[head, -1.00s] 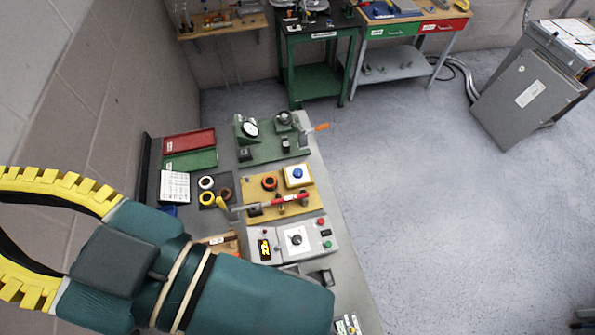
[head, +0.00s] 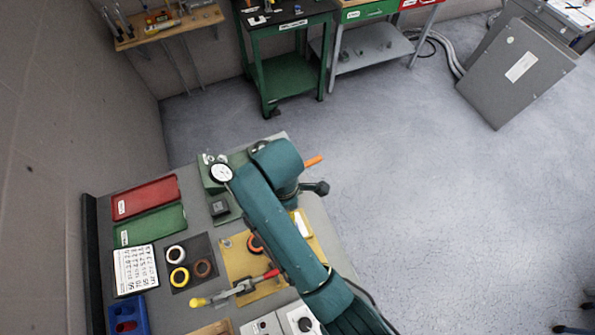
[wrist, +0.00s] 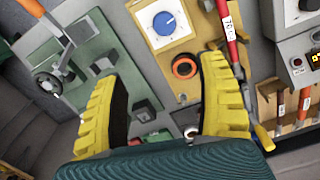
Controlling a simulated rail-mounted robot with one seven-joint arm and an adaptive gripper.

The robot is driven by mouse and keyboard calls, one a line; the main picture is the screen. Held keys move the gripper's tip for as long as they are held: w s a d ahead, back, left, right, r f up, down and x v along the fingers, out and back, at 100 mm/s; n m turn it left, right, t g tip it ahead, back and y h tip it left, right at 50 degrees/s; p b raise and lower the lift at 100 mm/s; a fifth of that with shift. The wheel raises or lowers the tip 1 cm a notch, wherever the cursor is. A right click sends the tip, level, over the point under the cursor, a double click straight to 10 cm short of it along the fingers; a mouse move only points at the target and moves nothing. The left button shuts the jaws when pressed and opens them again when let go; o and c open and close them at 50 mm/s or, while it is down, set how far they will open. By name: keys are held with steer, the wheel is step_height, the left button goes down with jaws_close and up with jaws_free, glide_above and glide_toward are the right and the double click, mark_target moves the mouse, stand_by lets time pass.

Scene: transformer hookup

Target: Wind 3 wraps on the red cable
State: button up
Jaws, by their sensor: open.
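The red cable (head: 272,274) lies across the yellow board (head: 233,262), with a grey middle stretch and a yellow end in the head view. In the wrist view the red cable (wrist: 226,8) carries a white label and runs beside my right finger. My gripper (wrist: 160,75) is open and empty above the bench. An orange-red ring (wrist: 184,68) with a dark centre sits on the yellow board between the fingertips. It is partly covered by my arm in the head view (head: 254,243). My gripper's fingers are hidden in the head view.
White (head: 176,254), yellow (head: 179,277) and brown (head: 203,268) rings lie on a dark mat. Red (head: 146,198) and green (head: 151,226) trays lie behind them. A blue dial (wrist: 164,23) stands near the orange-red ring. A green board (wrist: 75,85) is at left.

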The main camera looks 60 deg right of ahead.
steer(key=f, duration=0.5)
steer(key=s+f+b, duration=0.1)
steer(key=f, duration=0.5)
steer(key=f+b, duration=0.1)
steer(key=f, duration=0.5)
steer(key=shift+s+f, duration=0.15)
steer(key=shift+s, duration=0.1)
steer(key=shift+c, duration=0.3)
steer(key=shift+a, duration=0.1)
steer(key=c, duration=1.2)
